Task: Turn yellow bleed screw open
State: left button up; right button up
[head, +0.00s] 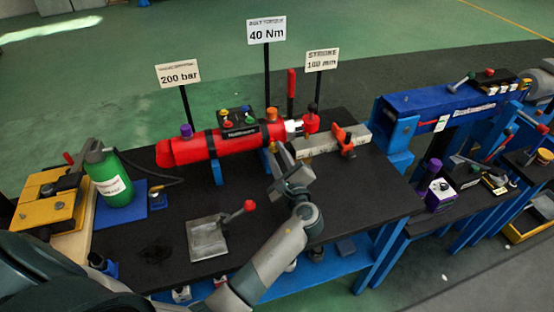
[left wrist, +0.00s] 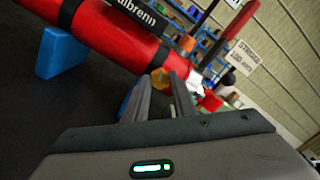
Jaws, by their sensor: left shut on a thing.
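The red cylinder (head: 225,142) lies across blue supports on the black bench top. A small yellow-orange screw head (left wrist: 160,78) shows at the underside of the cylinder in the left wrist view, between the tips of my left gripper (left wrist: 165,82). The gripper's two fingers are close together and shut on this screw. In the head view my left gripper (head: 279,157) reaches up to the near side of the cylinder's right part; the screw is mostly hidden there by the fingers. My right gripper is not in view.
A valve block with coloured knobs (head: 238,121) sits on the cylinder. A grey plate with a red-knobbed lever (head: 208,240) lies in front. A green bottle (head: 108,178) stands left. Signs on posts, such as the 40 Nm sign (head: 266,30), rise behind. A blue beam (head: 440,102) stands right.

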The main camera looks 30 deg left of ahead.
pick_arm(q)
jog(key=o, duration=1)
jog(key=shift+o, duration=0.2)
jog(key=p+v, duration=0.2)
jog(key=v, duration=1.5)
jog(key=shift+s+d, duration=0.2)
jog(key=shift+r, duration=0.1)
